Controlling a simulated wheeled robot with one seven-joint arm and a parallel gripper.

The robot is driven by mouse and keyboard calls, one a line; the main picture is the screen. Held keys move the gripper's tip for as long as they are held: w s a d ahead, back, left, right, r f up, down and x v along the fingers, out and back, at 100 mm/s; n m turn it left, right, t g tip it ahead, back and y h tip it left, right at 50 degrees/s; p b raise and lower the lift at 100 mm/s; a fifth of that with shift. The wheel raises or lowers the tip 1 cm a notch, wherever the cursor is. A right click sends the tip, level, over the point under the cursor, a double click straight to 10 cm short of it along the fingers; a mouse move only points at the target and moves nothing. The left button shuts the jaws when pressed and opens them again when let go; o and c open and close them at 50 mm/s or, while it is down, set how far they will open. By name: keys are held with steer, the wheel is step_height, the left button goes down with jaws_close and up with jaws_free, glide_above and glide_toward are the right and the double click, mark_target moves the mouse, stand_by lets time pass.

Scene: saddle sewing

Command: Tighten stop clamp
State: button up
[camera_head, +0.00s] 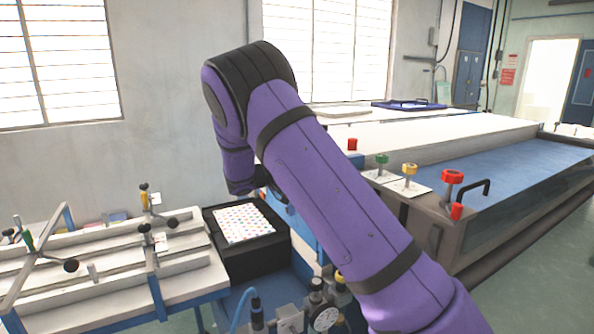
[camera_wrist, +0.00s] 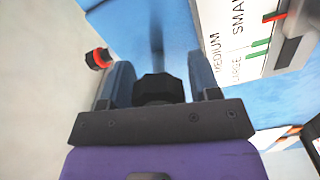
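In the wrist view, a black faceted knob (camera_wrist: 158,90) sits between the two grey fingers of my gripper (camera_wrist: 160,60), close to the palm. It nearly fills the space between them; whether both fingers press on it I cannot tell. A white size scale (camera_wrist: 232,45) reading SMALL, MEDIUM and LARGE, with red and green marks, lies to the right on a blue surface. In the head view, my gripper is mostly hidden behind my purple arm, beside the blue-framed machine.
A red-and-black knob (camera_wrist: 98,58) stands just outside my left finger. In the head view, a black box with a dotted white sheet (camera_head: 242,222), a clamping fixture (camera_head: 100,262) and a dial gauge (camera_head: 325,318) are close by. Colored knobs (camera_head: 452,177) stand at the right.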

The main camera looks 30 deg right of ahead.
steer(key=shift+o, duration=0.9)
steer(key=a, duration=1)
steer(key=shift+a, duration=0.4)
